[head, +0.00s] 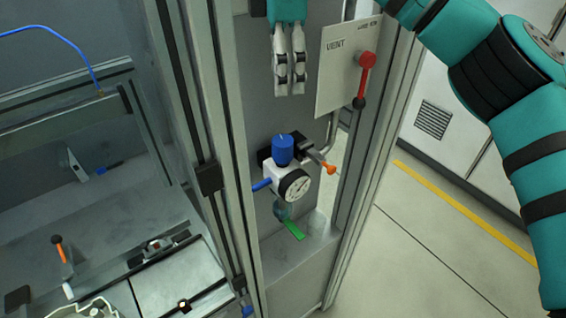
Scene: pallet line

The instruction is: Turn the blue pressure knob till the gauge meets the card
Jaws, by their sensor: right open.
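The blue pressure knob (283,150) stands on top of a small regulator fixed to the grey cabinet panel. The round white gauge (295,186) faces outward just below the knob; its needle is too small to read. I cannot make out a setpoint card. My right gripper (290,92) points down above the knob, clear of it, with its two grey fingers close together but open and empty. My left gripper is out of the picture.
A white VENT plate (337,72) with a red lever (366,70) is right of my gripper. An orange-tipped valve handle (329,169) sticks out right of the regulator. Frame posts (234,150) stand to the left.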

